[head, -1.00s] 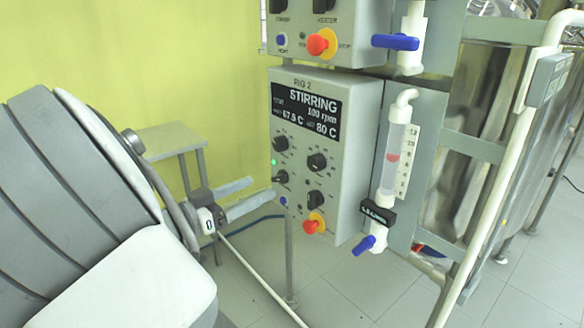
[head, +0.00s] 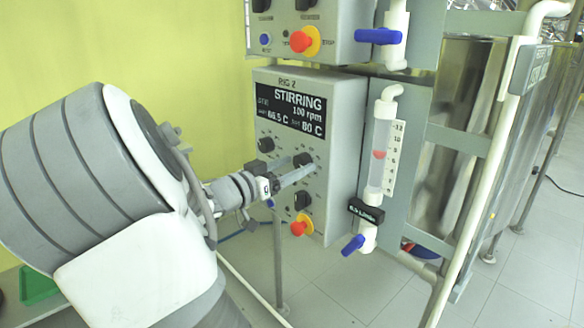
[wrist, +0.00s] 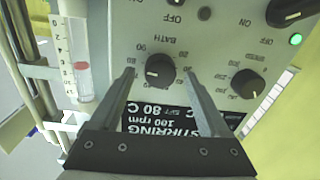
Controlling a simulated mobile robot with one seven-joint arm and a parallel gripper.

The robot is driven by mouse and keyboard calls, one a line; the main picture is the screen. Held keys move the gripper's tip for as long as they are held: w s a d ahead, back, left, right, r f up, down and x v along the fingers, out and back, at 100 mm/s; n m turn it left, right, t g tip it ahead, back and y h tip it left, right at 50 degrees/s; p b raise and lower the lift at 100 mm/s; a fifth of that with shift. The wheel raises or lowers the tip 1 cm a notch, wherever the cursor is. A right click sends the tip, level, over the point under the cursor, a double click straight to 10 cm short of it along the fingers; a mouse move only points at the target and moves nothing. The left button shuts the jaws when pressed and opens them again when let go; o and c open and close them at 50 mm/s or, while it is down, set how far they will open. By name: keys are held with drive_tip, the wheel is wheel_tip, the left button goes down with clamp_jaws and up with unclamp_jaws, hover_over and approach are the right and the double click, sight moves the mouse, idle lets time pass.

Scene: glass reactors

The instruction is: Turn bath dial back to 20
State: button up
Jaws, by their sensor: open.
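The bath dial (wrist: 160,70) is a round black knob with a white pointer mark, under the word BATH in the wrist view, which shows the panel upside down. The mark lies on the side of the 80 and 90 marks. My gripper (wrist: 159,75) is open, with one finger on each side of the dial; I cannot tell whether they touch it. In the head view my gripper (head: 294,168) reaches the panel at the upper right knob, the bath dial (head: 304,159). The display (head: 291,108) reads STIRRING, 100 rpm, set 80 C.
Other black knobs (head: 265,144) (head: 303,199) surround the dial. A red stop button (head: 300,226) sits below. A glass tube with a blue valve (head: 353,245) stands right of the panel, and another control box (head: 305,35) sits above. A green lamp (wrist: 295,39) is lit.

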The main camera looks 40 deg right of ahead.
drive_tip(key=shift+c, duration=0.2)
clamp_jaws()
idle(0.3)
